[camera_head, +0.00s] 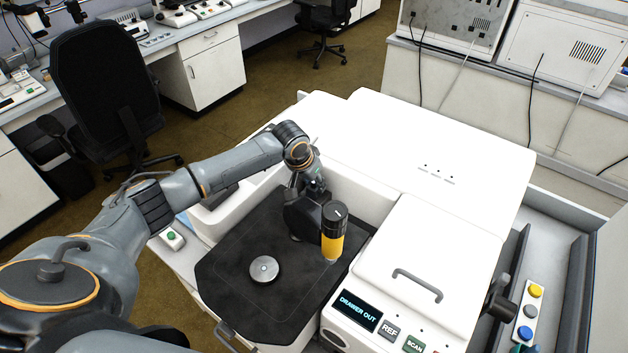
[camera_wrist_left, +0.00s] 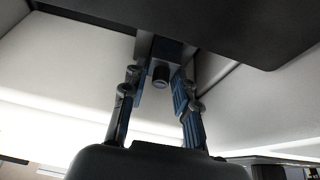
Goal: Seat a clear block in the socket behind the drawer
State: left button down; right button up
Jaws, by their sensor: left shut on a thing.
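My left gripper (camera_head: 300,212) reaches down at the back of the black drawer deck (camera_head: 232,292), beside a black-and-yellow upright cylinder (camera_head: 333,232). Its fingertips are hidden in the head view. A dark round stub shows between the fingertips. Whether the block touches anything beyond the fingers cannot be told. The socket behind the drawer is not clearly visible. My right gripper is not in view.
A grey round disc (camera_head: 264,269) sits on the deck. The white instrument housing (camera_head: 440,150) rises behind and right, with a lidded part (camera_head: 432,250). A lit display (camera_head: 358,310) reads "DRAWER OUT". In the left wrist view, a dark panel (camera_wrist_left: 230,25) hangs close over the fingers.

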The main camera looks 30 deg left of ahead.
pick_arm(q)
jog(key=shift+f, duration=0.25)
dwell(0.7)
jog(key=c, duration=0.6)
grip_release()
jog(key=shift+o, duration=0.2)
notch_tip(320, 180, up, 5)
jog(key=p, duration=0.5)
jog(key=shift+f+p, duration=0.1)
jog(key=shift+p, duration=0.2)
jog(key=shift+r+p, duration=0.7)
jog(key=shift+r, duration=0.4)
